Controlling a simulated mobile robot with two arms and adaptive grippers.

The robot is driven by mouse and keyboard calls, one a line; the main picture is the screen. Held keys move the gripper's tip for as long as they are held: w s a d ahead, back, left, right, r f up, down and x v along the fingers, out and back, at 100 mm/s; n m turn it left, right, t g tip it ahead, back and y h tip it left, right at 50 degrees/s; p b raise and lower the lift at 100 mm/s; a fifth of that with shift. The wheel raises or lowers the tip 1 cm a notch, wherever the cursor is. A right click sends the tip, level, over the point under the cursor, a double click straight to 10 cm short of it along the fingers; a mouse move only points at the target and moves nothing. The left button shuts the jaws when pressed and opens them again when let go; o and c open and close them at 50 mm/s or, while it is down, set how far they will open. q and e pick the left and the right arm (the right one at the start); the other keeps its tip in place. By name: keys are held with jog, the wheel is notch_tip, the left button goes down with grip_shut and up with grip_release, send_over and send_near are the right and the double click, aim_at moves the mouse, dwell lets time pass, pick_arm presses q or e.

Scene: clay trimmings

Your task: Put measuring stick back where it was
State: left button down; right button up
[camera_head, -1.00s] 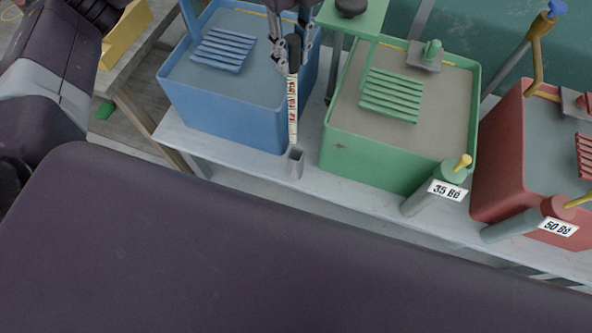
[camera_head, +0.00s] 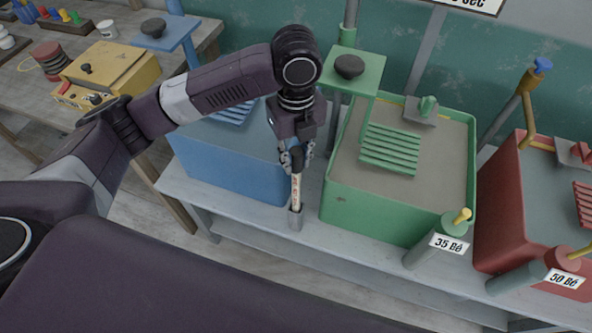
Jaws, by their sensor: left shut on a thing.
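The measuring stick (camera_head: 296,191) is white with reddish marks and a dark top end. It stands near upright between the blue bin and the green bin. My left gripper (camera_head: 296,160) is shut on its upper end. The stick's lower end meets a small grey holder (camera_head: 295,219) on the bench's front edge. It looks to be at or inside the holder's mouth; how deep it sits I cannot tell. My right gripper is not in view.
The blue bin (camera_head: 222,166) is left of the stick and the green bin (camera_head: 385,214) is right of it. A red bin (camera_head: 500,225) stands further right. A yellow box (camera_head: 112,70) sits on the wooden table.

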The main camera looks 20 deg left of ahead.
aim_at(296, 150)
pick_arm(q)
jog(key=shift+f+p, duration=0.3)
jog(key=shift+f, duration=2.45)
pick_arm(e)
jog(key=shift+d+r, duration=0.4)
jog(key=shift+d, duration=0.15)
pick_arm(q)
jog(key=shift+f, duration=0.1)
jog(key=c, duration=1.7)
grip_release()
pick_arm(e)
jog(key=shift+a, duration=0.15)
pick_arm(q)
jog(key=shift+r, duration=0.35)
notch_tip(296, 150, up, 12)
jog(key=shift+f+b, duration=0.2)
jog(key=shift+b, duration=0.8)
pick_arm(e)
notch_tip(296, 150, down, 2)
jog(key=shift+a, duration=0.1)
